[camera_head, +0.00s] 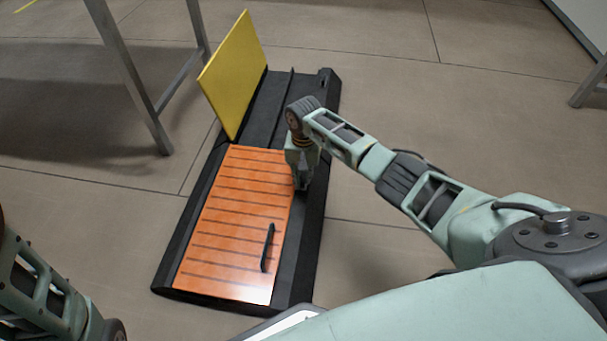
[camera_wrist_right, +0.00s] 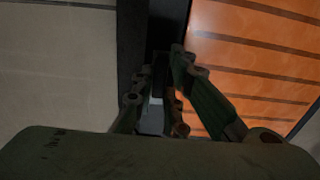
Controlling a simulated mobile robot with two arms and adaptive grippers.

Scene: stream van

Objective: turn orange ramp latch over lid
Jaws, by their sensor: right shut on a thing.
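The orange slatted lid (camera_head: 232,225) lies flat in a long black frame (camera_head: 312,240) on the floor and has a black bar handle (camera_head: 268,248). My right gripper (camera_head: 302,184) points down at the lid's right edge, near its far end. In the right wrist view my right gripper (camera_wrist_right: 163,65) has its fingers close together over the black frame strip beside the orange lid (camera_wrist_right: 245,60). It is shut on the latch, which is mostly hidden by the fingers, so its turn angle cannot be told. My left gripper is out of view; only my left arm shows.
A yellow lid (camera_head: 234,75) stands raised at the frame's far part, left of my right arm. Metal legs (camera_head: 135,85) of a stand rise at the upper left, and another leg (camera_head: 588,85) is at the right edge. The floor right of the frame is clear.

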